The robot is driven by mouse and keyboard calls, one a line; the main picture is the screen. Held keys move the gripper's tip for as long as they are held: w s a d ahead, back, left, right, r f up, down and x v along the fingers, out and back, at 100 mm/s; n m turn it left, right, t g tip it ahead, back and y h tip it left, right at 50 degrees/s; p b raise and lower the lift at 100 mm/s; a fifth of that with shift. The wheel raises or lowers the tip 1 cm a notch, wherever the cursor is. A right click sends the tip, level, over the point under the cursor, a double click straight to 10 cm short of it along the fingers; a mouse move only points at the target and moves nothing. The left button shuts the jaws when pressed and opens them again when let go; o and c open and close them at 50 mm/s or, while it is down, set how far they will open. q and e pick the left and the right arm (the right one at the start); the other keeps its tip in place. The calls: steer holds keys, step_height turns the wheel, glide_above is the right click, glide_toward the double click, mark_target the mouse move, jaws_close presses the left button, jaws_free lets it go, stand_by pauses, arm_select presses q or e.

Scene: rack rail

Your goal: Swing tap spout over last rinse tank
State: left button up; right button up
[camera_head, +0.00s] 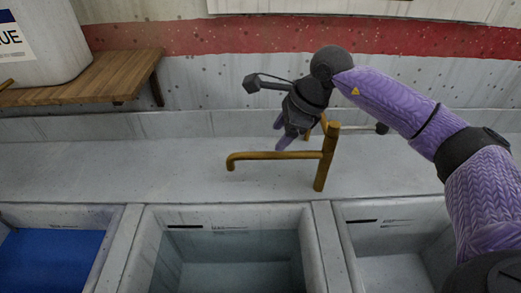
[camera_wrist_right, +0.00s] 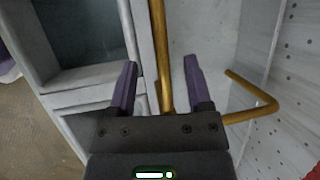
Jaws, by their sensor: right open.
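The brass tap stands on the ledge behind the tanks, with an upright post (camera_head: 326,160). Its spout (camera_head: 275,155) points left with a downturned tip, over the ledge behind the middle tank (camera_head: 224,212). My right gripper (camera_head: 283,139) is open, fingers pointing down at the spout near the post. In the right wrist view, a brass bar (camera_wrist_right: 161,50), seemingly the spout, runs between the open fingers of the gripper (camera_wrist_right: 160,75); contact cannot be told. The right tank (camera_head: 365,210) is partly hidden by my arm. Which tank is the last rinse is unreadable. My left gripper is not in view.
A left tank holds blue liquid (camera_head: 45,252). A wooden shelf (camera_head: 110,72) with a white container (camera_head: 45,45) is at the upper left. A bent brass pipe (camera_wrist_right: 262,108) lies right of the fingers in the wrist view. The ledge (camera_head: 110,170) left of the spout is clear.

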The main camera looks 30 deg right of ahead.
mark_target(266, 153)
steer(key=b+x, duration=0.1)
steer(key=x, duration=0.6)
steer(key=shift+s, duration=0.1)
jaws_close()
stand_by(0.3)
stand_by(0.8)
